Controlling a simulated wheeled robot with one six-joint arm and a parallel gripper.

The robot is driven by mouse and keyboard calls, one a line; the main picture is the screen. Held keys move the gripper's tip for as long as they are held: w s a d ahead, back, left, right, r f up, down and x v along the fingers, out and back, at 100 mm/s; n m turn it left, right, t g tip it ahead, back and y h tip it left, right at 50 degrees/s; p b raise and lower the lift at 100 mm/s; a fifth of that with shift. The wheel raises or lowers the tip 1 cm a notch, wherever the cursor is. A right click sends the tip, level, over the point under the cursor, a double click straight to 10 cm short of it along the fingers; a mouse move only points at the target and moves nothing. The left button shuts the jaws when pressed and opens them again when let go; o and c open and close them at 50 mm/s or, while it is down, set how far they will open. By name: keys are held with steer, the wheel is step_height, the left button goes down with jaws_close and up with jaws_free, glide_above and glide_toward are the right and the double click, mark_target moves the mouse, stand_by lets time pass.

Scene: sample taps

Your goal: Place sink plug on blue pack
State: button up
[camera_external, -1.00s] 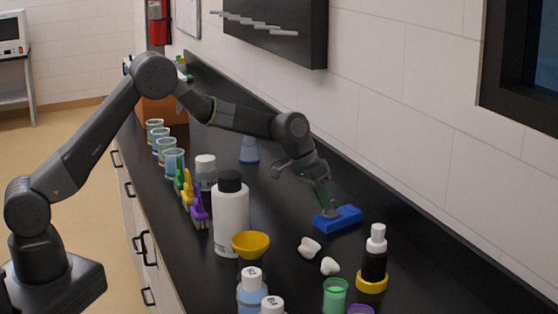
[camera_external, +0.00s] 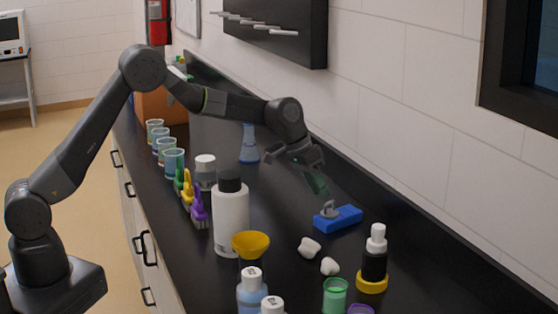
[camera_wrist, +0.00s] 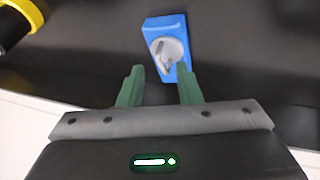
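The blue pack (camera_external: 346,219) lies flat on the black counter, near the wall side. The grey sink plug (camera_external: 329,209) rests on top of the pack, towards its left end. In the wrist view the plug (camera_wrist: 167,52) sits on the lower part of the blue pack (camera_wrist: 162,22). My gripper (camera_external: 318,190) is above the pack and a little behind it, clear of the plug. In the wrist view its two green fingers (camera_wrist: 160,78) are apart with nothing held between them. The right fingertip overlaps the pack's near edge in that view.
Two white lumps (camera_external: 310,248) lie in front of the pack. A dark dropper bottle (camera_external: 374,262) with a yellow ring stands to the right. A white bottle (camera_external: 231,220) and yellow bowl (camera_external: 251,244) stand left. Several beakers and cups line the counter's left edge.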

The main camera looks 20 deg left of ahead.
steer(key=b+v, duration=0.1)
steer(key=v, duration=0.7)
